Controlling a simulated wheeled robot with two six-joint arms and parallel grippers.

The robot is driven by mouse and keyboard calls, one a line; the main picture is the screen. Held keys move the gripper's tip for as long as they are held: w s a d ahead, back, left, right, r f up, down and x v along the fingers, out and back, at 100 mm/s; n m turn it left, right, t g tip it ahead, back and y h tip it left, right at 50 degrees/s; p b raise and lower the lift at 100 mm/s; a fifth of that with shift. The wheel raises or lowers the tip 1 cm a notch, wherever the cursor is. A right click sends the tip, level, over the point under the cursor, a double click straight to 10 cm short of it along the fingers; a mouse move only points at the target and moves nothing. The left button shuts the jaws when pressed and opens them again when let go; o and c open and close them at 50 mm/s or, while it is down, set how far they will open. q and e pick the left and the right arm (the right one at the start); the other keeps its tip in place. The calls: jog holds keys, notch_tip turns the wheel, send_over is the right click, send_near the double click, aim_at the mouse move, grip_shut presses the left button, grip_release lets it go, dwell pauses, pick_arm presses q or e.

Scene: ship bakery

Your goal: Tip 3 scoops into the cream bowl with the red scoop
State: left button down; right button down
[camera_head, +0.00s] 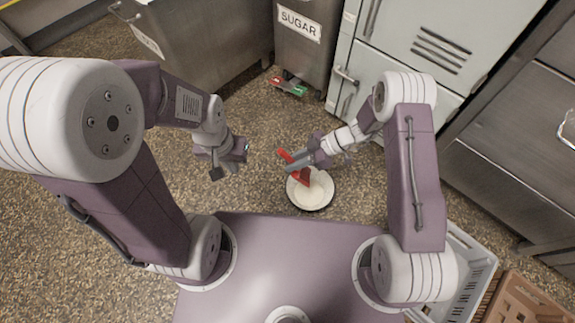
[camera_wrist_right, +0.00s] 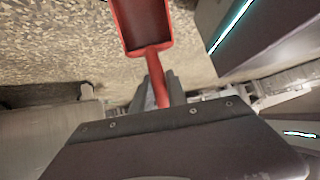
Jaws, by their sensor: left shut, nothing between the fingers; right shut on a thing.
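The cream bowl (camera_head: 328,198) has a dark rim and pale contents. It stands in front of my base in the head view. The red scoop (camera_head: 303,178) overlaps the bowl there, its head over the pale contents; I cannot tell the height between them. My right gripper (camera_head: 292,165) is shut on the scoop's handle. In the right wrist view, the scoop (camera_wrist_right: 143,25) points away from the gripper (camera_wrist_right: 160,92), and the inside that shows looks bare. My left gripper (camera_head: 232,164) is shut and empty, left of the bowl and apart from it.
A grey bin labelled SUGAR (camera_head: 300,45) stands at the back, with a small red and green object (camera_head: 288,87) at its foot. Metal cabinets (camera_head: 430,45) line the back right. A grey crate (camera_head: 470,262) and a brown crate (camera_head: 525,300) are at lower right. Speckled floor is free around the bowl.

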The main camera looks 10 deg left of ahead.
aim_at(291, 160)
jog(key=shift+d+r+y+b, duration=0.5)
jog(key=shift+d+y+b, duration=0.2)
jog(key=shift+d, duration=0.2)
dwell(0.8)
jog(key=shift+r+p, duration=0.85)
jog(key=shift+r, duration=0.75)
jog(key=h+p, duration=0.1)
jog(key=p, duration=0.1)
jog(key=r+h+p, duration=0.1)
jog(key=h+p, duration=0.1)
jog(key=p, duration=0.1)
jog(key=h+p, duration=0.2)
jog(key=shift+r, duration=0.3)
jog(key=shift+f+h+p, duration=0.1)
jog(key=shift+h+p, duration=0.2)
jog(key=shift+p, duration=0.05)
jog(key=shift+f+m, duration=0.2)
jog(key=shift+m, duration=0.1)
